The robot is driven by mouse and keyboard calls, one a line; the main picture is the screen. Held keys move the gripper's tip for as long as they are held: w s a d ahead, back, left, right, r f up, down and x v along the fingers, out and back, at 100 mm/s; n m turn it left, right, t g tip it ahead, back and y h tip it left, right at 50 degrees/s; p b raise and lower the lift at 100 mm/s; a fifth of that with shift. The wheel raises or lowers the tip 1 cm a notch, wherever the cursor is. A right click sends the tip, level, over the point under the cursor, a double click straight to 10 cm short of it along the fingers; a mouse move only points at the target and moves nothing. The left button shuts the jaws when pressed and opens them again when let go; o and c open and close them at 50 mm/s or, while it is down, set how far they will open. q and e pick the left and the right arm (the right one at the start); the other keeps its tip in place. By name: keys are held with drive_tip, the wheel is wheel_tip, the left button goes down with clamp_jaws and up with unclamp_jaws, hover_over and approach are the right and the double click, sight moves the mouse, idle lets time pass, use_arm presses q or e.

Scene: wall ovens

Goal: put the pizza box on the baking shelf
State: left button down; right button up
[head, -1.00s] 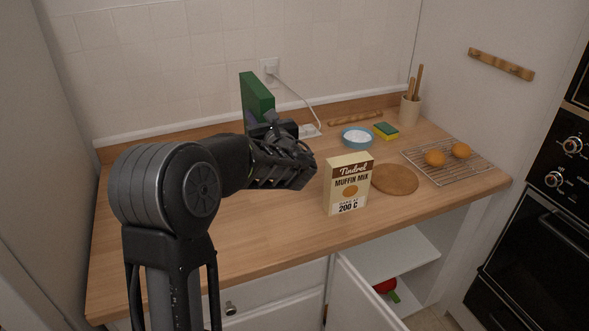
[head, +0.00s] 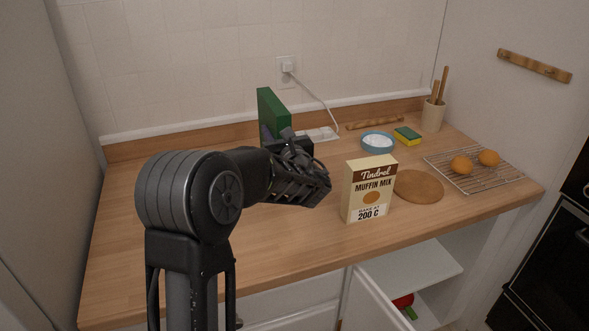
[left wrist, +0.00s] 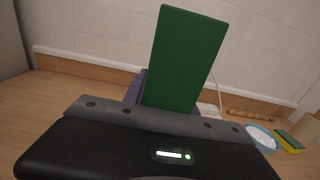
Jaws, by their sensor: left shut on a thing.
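My left gripper (head: 284,140) is shut on a green box (head: 272,113) at the back of the counter, left of the muffin mix box. I take the green box to be the pizza box; no label shows. It stands on edge, and it also rises beyond the gripper in the left wrist view (left wrist: 180,62). The gripper hides its lower part, so I cannot tell whether it touches the counter. A white shelf (head: 415,268) shows inside the open cupboard below the counter; I cannot tell whether it is the baking shelf. My right gripper is out of view.
The muffin mix box (head: 369,190) stands near the counter's front edge. A round board (head: 419,187), a wire rack (head: 505,178) with buns, a blue bowl (head: 378,142) and a sponge (head: 407,135) lie right. The oven (head: 550,270) is at far right. The counter's left is clear.

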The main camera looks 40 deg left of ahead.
use_arm(q)
drive_tip(key=shift+f, duration=2.25)
wheel_tip(320, 180, down, 4)
drive_tip(key=shift+r+p, duration=0.15)
drive_tip(key=shift+p, duration=0.2)
drive_tip(key=c, duration=1)
unclamp_jaws()
drive_tip(key=shift+f, duration=0.2)
drive_tip(key=shift+r, duration=0.15)
drive_tip(key=shift+s+d, duration=0.25)
drive_tip(key=shift+d, duration=0.1)
drive_tip(key=b+v, duration=0.2)
drive_tip(key=v, duration=0.9)
